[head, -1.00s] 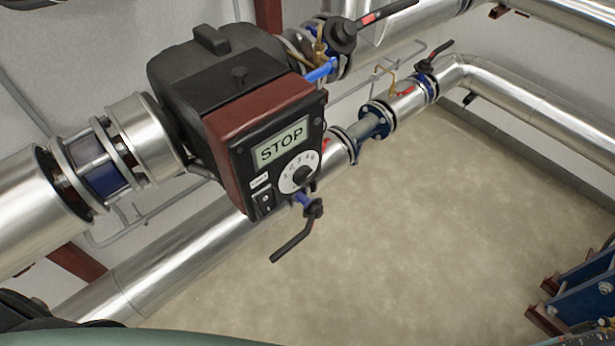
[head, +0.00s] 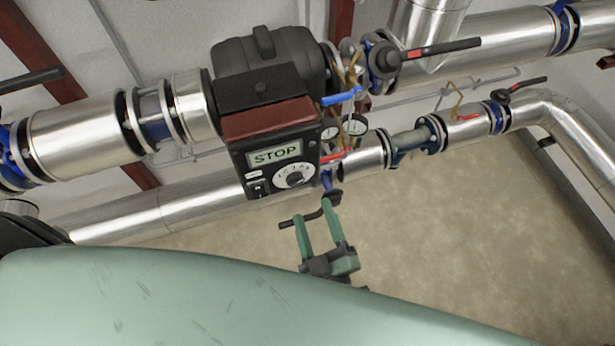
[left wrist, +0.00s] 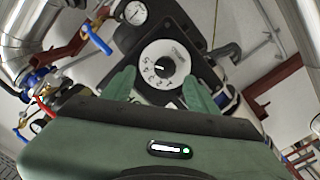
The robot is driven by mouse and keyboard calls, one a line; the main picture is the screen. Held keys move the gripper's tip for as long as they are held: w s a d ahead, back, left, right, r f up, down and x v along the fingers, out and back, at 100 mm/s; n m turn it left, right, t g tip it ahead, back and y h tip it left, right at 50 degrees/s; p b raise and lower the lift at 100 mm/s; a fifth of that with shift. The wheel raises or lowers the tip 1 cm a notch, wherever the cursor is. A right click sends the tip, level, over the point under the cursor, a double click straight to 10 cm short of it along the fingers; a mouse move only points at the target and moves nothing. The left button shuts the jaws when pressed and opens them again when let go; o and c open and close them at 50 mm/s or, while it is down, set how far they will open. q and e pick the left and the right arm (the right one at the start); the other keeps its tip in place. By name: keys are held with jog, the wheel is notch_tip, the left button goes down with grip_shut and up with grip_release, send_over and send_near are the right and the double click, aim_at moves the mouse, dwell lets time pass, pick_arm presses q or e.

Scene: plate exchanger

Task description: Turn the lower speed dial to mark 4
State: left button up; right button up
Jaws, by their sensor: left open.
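The speed dial (head: 294,176) is a white numbered disc with a dark centre knob, on the black front of the pump box under a display (head: 275,154) reading STOP. In the left wrist view the dial (left wrist: 163,52) faces me, with numerals around its knob. I cannot tell surely which mark the knob points to. My left gripper (head: 313,208) is open and empty, just below and in front of the box in the head view. In the left wrist view its green fingers (left wrist: 158,78) stand either side of the dial's lower part, apparently apart from it. My right gripper is not in view.
A black-handled valve (head: 308,216) hangs below the box, close to my left fingers. Gauges (head: 357,125), a blue lever (head: 342,96) and a red lever (head: 334,156) lie to the right. Silver pipes (head: 200,203) run behind. The floor (head: 450,220) at the right is clear.

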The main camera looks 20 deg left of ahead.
aim_at(296, 183)
pick_arm(q)
jog(key=shift+n+g, duration=0.3)
jog(key=p+x, duration=0.1)
jog(key=x, duration=0.3)
jog(key=a+p+x, duration=0.1)
jog(key=x, duration=0.2)
jog(key=shift+s+r+p, duration=0.3)
jog(key=shift+s+r, duration=0.05)
jog(key=shift+w+a, duration=0.2)
jog(key=shift+w, duration=0.1)
jog(key=shift+f, duration=0.1)
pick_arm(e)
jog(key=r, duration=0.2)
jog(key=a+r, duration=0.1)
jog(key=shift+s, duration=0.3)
